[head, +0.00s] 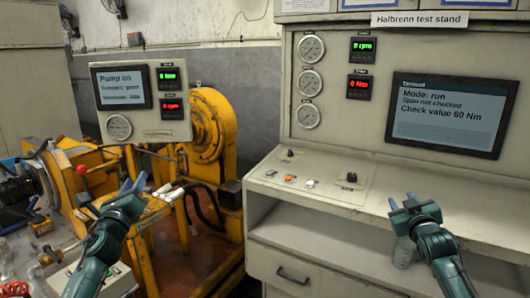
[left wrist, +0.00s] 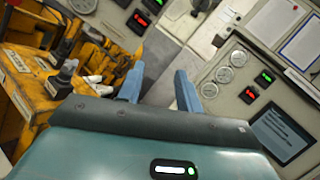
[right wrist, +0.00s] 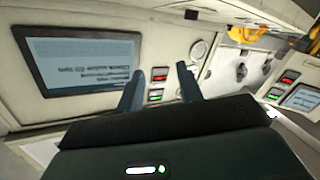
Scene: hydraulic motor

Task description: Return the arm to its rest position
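My left gripper (head: 133,187) is raised in front of the yellow machine. In the left wrist view its two blue fingers (left wrist: 158,88) stand apart with nothing between them. My right gripper (head: 402,203) is above the desk ledge of the test stand, below the large screen. In the right wrist view its fingers (right wrist: 160,85) stand apart and empty. Neither gripper appears to touch anything.
The test stand (head: 345,150) fills the right, with gauges, a terminal screen (head: 452,113) and a ledge with small switches (head: 290,178). The yellow machine (head: 209,130) stands left of it. A pump panel (head: 141,95) reads "Pump on". A red-knobbed lever (head: 82,170) stands left.

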